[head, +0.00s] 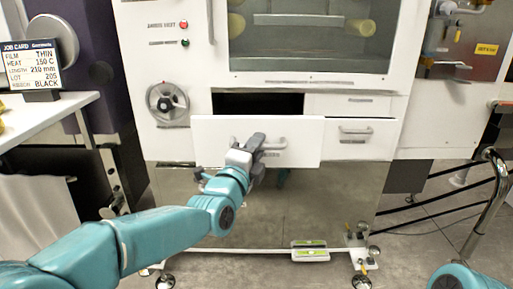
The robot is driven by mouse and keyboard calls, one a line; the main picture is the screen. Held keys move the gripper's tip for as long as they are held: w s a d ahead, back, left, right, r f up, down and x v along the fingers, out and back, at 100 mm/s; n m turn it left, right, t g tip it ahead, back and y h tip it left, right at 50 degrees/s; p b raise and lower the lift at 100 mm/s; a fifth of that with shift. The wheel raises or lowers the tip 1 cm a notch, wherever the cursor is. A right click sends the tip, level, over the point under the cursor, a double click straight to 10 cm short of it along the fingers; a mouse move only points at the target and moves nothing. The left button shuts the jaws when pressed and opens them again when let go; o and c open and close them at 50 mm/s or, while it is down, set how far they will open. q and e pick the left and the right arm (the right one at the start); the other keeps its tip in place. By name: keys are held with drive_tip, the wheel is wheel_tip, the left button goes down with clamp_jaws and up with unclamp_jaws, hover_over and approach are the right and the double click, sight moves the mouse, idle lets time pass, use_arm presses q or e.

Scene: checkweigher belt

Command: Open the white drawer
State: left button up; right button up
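The white drawer (215,140) is in the middle of the machine's front in the head view. It stands out from the cabinet, with a dark gap (258,103) above its front panel. Its pale bar handle (277,146) is on the front. My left gripper (256,144) is at the left part of this handle, its grey fingers closed around the bar and hiding part of it. My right gripper is out of view; only a teal piece of my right arm shows at the bottom right corner.
A closed drawer with its own handle (355,131) is to the right. A handwheel (167,103) is to the left, and a windowed chamber (310,35) is above. A job card (31,64) stands on a side table at left. A metal rail (490,205) is at right.

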use_arm(q)
drive_tip(key=shift+s, duration=0.1)
drive_tip(key=shift+s+a, duration=0.2)
drive_tip(key=shift+s, duration=0.1)
drive_tip(key=p+v, duration=0.1)
drive_tip(key=v, duration=1.4)
drive_tip(key=shift+s, duration=0.2)
drive_tip(key=shift+f, duration=0.1)
